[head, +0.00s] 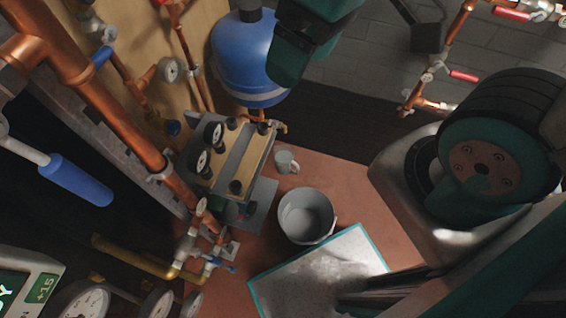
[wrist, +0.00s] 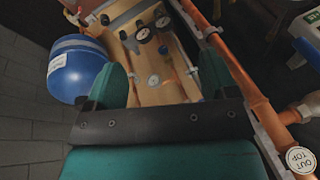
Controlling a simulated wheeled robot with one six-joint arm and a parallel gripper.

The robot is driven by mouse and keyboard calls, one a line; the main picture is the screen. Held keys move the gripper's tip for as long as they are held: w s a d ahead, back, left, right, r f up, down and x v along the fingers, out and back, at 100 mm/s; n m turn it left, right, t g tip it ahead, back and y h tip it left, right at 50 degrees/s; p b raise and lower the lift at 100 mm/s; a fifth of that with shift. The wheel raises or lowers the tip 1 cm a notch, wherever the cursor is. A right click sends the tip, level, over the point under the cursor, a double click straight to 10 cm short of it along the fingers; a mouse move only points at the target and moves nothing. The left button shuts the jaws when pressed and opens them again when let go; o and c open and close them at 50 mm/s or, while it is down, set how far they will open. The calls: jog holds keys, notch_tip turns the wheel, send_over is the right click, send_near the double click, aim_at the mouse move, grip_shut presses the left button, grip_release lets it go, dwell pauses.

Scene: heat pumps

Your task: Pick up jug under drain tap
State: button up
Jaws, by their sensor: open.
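A small light-grey jug (head: 285,162) with a handle on its right stands upright on the reddish floor in the head view. A brass tap (head: 283,127) sits above it, below the blue vessel (head: 246,55). My gripper (wrist: 163,78) is open in the wrist view, its two green fingers wide apart with nothing held. It points toward the wooden board (wrist: 150,62), beside the blue vessel. I cannot make out the jug in the wrist view.
A grey bucket (head: 306,228) stands just in front of the jug, and a teal-edged tray (head: 300,278) lies closer. A manifold with gauges (head: 207,150) stands left of the jug. Copper pipes (head: 100,105) run along the left. The floor right of the jug is clear.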

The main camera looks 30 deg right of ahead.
jog(key=w+d+f+m+t+h+b, duration=0.15)
jog(key=w+d+f+b, duration=0.25)
jog(key=f+b, duration=1)
jog(key=w+d+f+m+h+b, duration=0.1)
jog(key=w+d+f+m+b, duration=0.25)
jog(key=f+b, duration=1.05)
jog(key=w+d+f+m+t+h+b, duration=0.15)
jog(key=w+d+f+b, duration=0.25)
jog(key=f+b, duration=1)
jog(key=m+g+p, duration=0.1)
jog(key=m+g, duration=0.2)
jog(key=m, duration=1.3)
send_over(288, 164)
jog(key=s+d, duration=0.1)
jog(key=d, duration=0.1)
notch_tip(288, 164, down, 37)
notch_tip(288, 164, down, 17)
jog(key=b, duration=1)
jog(key=shift+a, duration=0.2)
jog(key=shift+s+f+m, duration=0.1)
jog(key=shift+m, duration=0.15)
